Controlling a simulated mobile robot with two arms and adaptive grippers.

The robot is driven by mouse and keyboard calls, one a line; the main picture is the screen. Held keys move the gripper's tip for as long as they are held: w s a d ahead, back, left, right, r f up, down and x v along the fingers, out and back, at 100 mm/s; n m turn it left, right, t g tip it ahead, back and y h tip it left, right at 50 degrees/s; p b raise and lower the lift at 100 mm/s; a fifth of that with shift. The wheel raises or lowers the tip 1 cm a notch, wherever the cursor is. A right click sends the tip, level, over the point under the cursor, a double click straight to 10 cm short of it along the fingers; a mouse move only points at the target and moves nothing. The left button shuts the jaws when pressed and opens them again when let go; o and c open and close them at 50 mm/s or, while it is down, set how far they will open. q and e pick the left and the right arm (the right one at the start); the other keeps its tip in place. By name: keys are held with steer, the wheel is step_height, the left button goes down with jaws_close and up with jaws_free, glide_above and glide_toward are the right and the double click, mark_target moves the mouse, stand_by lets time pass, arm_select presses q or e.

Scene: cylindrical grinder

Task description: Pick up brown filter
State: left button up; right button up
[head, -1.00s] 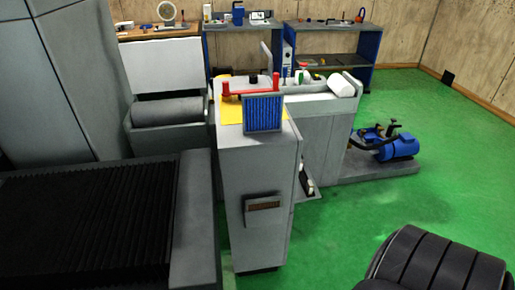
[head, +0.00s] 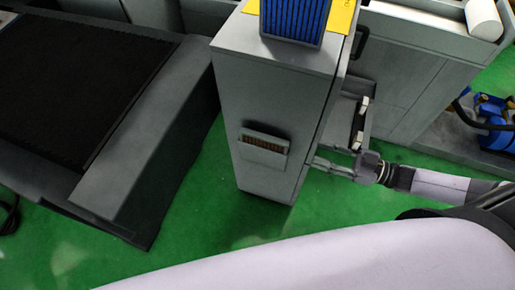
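The brown filter (head: 263,146) sits in a shallow grey holder on the front face of the tall grey cabinet (head: 250,85). Only its brown upper strip shows above the holder's lip. My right gripper (head: 319,155) has come in from the right and is beside the cabinet's right side, at about the filter's height in the picture. Its two fingers point left and look spread apart, with nothing between them. It is clear of the filter. My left gripper is out of view.
A blue pleated filter (head: 293,18) stands on top of the cabinet by a yellow sheet (head: 341,17). A small side shelf (head: 352,115) is close to my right gripper. A dark ribbed machine bed (head: 75,75) lies left. Green floor (head: 215,210) is open in front.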

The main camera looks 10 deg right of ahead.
steer(key=b, duration=0.2)
glide_toward(264, 136)
steer(key=x, duration=0.4)
steer(key=shift+w+a+f, duration=0.1)
steer(key=shift+f, duration=0.1)
steer(key=shift+w+a, duration=0.2)
steer(key=shift+a, duration=0.25)
steer(key=b+x, duration=0.1)
steer(key=x, duration=0.3)
steer(key=shift+w+a, duration=0.2)
steer(key=shift+a, duration=0.15)
steer(key=shift+c, duration=0.4)
jaws_close()
